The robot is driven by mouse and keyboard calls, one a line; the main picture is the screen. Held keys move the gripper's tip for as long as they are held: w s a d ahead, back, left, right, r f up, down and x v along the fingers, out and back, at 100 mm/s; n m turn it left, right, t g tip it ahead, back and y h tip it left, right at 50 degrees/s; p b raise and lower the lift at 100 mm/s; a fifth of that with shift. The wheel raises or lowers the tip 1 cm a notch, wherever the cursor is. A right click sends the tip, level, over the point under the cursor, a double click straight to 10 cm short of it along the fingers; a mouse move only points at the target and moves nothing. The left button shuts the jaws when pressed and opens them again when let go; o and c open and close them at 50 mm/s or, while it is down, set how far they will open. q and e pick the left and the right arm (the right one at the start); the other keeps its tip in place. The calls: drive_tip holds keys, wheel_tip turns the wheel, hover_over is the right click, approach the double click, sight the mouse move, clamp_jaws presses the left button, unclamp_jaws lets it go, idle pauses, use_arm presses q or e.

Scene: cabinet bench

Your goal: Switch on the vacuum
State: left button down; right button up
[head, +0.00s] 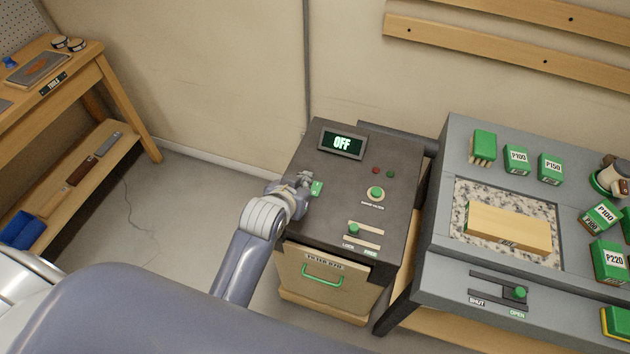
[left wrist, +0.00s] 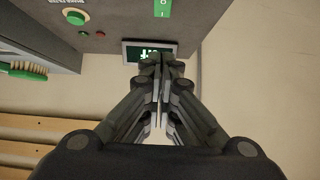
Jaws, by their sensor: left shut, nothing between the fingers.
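The vacuum (head: 335,165) is a dark grey box standing against the wall, and its display (head: 342,143) reads OFF in the head view. A small green switch plate (head: 317,188) is on its top panel at the left. It also shows at the top edge of the left wrist view (left wrist: 162,8), where it is cut off. My left gripper (head: 304,177) is shut and empty, close beside the switch plate over the panel; I cannot tell whether it touches. In the left wrist view the fingertips (left wrist: 160,62) partly cover the display (left wrist: 135,52). My right gripper is not in view.
The panel also has a green knob (head: 376,193), red and green lamps, and a green slider (head: 354,229). A drawer with a green handle (head: 322,277) is in front. A grey bench (head: 440,245) with a wooden block and green boxes stands right.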

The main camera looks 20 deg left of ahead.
use_arm(q)
drive_tip(key=shift+w, duration=0.1)
drive_tip(key=p, duration=0.1)
hover_over(316, 188)
drive_tip(key=f, duration=0.6)
drive_tip(key=shift+s, duration=0.3)
wheel_tip(316, 188, down, 2)
drive_tip(key=shift+w+f+p, duration=0.1)
drive_tip(key=shift+p, duration=0.3)
drive_tip(key=shift+w+f, duration=0.15)
drive_tip(key=shift+f, duration=0.75)
